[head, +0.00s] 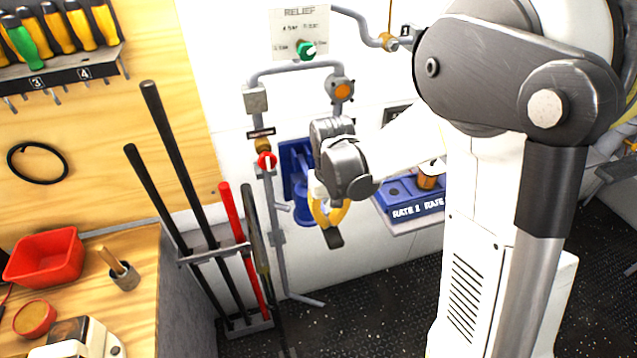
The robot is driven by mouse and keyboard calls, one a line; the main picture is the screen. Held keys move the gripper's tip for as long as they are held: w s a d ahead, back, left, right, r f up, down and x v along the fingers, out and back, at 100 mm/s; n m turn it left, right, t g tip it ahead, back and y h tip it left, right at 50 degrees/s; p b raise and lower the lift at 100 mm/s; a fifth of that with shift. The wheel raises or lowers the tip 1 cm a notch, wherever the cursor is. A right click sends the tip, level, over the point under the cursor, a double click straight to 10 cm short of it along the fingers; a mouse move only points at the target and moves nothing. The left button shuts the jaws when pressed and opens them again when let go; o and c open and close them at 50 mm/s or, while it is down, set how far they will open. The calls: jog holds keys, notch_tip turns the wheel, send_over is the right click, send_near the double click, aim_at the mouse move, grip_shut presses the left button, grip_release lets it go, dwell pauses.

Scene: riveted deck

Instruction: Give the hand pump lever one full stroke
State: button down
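A blue unit (301,211), which looks like the hand pump, is fixed to the white wall behind and left of my gripper. My wrist hides part of it. I cannot make out its lever clearly; a short grey bar (283,207) sticks out at its left side, and I cannot tell whether it is the lever. My gripper (331,228), with yellow fingers and a dark tip, points down in front of the unit's right side. The fingers overlap in this view, so their opening is unclear. I see nothing held between them.
Grey piping with a red-handled valve (267,160) runs left of the unit. A rack holds long black bars (180,160) and a red bar (240,240). A blue block (416,201) marked RATE sits to the right. A workbench with a red bin (45,257) stands left.

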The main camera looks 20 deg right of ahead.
notch_tip(320, 180, up, 10)
jog(key=p, duration=0.6)
jog(key=shift+f, duration=0.25)
notch_tip(320, 180, up, 5)
jog(key=p, duration=0.3)
jog(key=shift+p, duration=0.3)
jog(key=s+f+t+b, duration=0.3)
jog(key=s+b, duration=0.3)
jog(key=b, duration=0.2)
jog(key=s+f+t+b, duration=0.3)
jog(key=s+b, duration=0.3)
jog(key=b, duration=0.3)
jog(key=shift+s+t+b, duration=0.3)
jog(key=shift+t, duration=0.3)
dwell(0.9)
